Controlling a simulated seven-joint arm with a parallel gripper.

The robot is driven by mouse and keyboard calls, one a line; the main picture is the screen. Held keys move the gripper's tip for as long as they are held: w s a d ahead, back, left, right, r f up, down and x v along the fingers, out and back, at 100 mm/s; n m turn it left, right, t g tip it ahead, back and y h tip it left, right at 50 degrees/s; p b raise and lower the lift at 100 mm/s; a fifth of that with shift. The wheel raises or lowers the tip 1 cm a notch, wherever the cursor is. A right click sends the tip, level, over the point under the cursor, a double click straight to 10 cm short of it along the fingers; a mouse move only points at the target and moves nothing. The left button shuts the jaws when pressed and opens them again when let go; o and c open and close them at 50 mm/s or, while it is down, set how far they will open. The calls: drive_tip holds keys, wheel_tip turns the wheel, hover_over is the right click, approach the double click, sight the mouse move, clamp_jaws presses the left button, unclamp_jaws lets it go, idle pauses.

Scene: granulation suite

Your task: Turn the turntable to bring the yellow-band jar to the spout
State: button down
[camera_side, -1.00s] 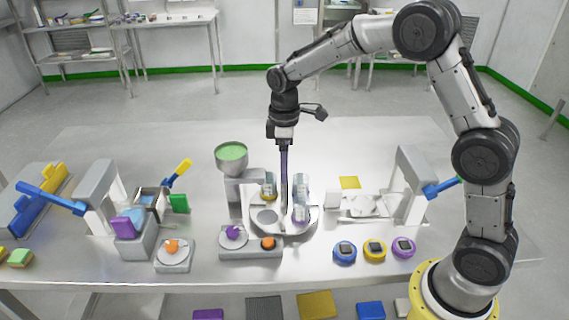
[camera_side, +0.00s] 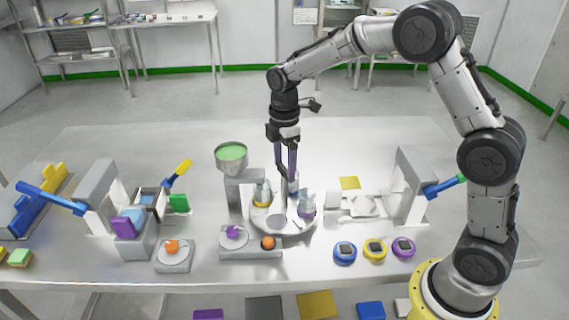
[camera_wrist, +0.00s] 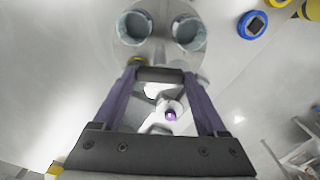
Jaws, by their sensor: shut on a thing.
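The round grey turntable (camera_side: 263,222) carries jars around a central upright post (camera_side: 285,205). The yellow-band jar (camera_side: 262,196) is on its left side, close to the hopper stand. A purple-band jar (camera_side: 307,206) is on the right. Another jar (camera_side: 294,187) is behind, partly hidden by my gripper; its band is unclear. The hopper (camera_side: 231,157), filled with green, stands to the left; its spout is hard to make out. My gripper (camera_side: 287,178) points down over the turntable, shut on the post. In the wrist view, its fingertips (camera_wrist: 160,75) are beside two open-topped jars (camera_wrist: 188,32).
A dish with a purple knob (camera_side: 233,232) and an orange knob (camera_side: 268,243) sit in front. A grey press (camera_side: 412,180) stands to the right. The table behind is clear.

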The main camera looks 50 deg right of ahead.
drive_tip(key=shift+r+n, duration=0.15)
drive_tip(key=shift+n, duration=1.55)
drive_tip(key=shift+w+n, duration=0.1)
drive_tip(key=shift+n, duration=0.3)
unclamp_jaws()
wheel_tip(320, 180, up, 14)
